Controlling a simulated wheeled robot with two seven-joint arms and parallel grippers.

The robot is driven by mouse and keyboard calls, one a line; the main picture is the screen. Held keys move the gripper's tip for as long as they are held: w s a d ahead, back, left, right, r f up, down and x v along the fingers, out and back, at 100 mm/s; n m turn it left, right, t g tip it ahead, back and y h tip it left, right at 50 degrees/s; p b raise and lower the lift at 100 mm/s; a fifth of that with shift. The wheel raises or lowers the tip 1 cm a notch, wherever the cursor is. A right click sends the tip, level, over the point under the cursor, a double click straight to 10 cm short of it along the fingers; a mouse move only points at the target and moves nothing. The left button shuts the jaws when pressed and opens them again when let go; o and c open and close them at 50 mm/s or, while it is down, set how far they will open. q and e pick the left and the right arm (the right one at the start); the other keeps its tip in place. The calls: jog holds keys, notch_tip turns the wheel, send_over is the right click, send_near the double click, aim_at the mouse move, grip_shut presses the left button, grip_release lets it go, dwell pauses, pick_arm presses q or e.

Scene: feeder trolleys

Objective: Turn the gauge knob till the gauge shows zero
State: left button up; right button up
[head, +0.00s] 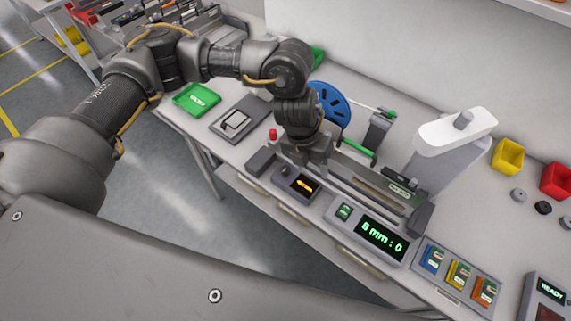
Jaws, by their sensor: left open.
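A small dark box with an orange display (303,186) stands at the front of the feeder on the bench, and a small dark round knob (284,171) sits at its left end. I take this to be the gauge; its orange figures are too small to read. My left gripper (306,164) points down just behind and above this box. It is open, with its fingertips partly hidden against the dark feeder parts. I cannot tell whether it touches anything. My right gripper is out of view.
A green-lit display (382,238) reads "8 mm : 0". A blue reel (329,108) stands behind my gripper, and a white-topped grey machine (455,130) to the right. A green tray (197,99) lies left. Colored cartridges (458,274) sit front right. Bare bench shows at the back.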

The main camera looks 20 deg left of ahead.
aim_at(285, 168)
pick_arm(q)
jog(key=w+a+r+y, duration=0.3)
jog(key=a, duration=0.5)
jog(key=f, duration=0.3)
jog(key=f+p, duration=0.1)
jog(key=f, duration=0.6)
jog(key=shift+w+d+p, duration=0.1)
jog(key=shift+d+p, duration=0.15)
jog(key=shift+p, duration=0.1)
jog(key=shift+f, duration=0.45)
jog(key=c, duration=1)
